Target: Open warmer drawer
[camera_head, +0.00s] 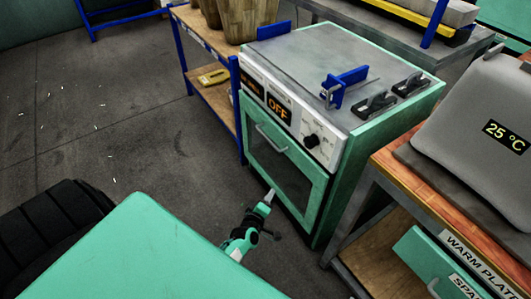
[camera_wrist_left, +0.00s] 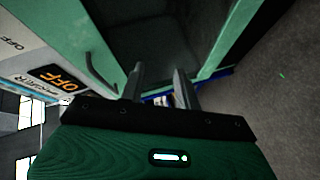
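The warmer is a green cabinet (camera_head: 345,185) with a grey top and an orange OFF display (camera_head: 279,108). Its windowed front (camera_head: 285,172) looks closed and carries a curved handle (camera_head: 270,139) near the upper left. In the left wrist view the handle (camera_wrist_left: 98,75) lies left of my fingers, with the OFF display (camera_wrist_left: 58,76) beyond it. My left gripper (camera_head: 268,196) is low in front of the windowed front, below the handle and apart from it. In the left wrist view its fingers (camera_wrist_left: 160,88) stand apart with nothing between them. My right gripper is not in view.
A wooden bench (camera_head: 440,190) at the right bears a grey device reading 25 °C (camera_head: 490,115); a green drawer (camera_head: 430,262) is below. A blue-framed shelf (camera_head: 215,88) stands left of the warmer. The floor (camera_head: 150,125) at left is mostly clear.

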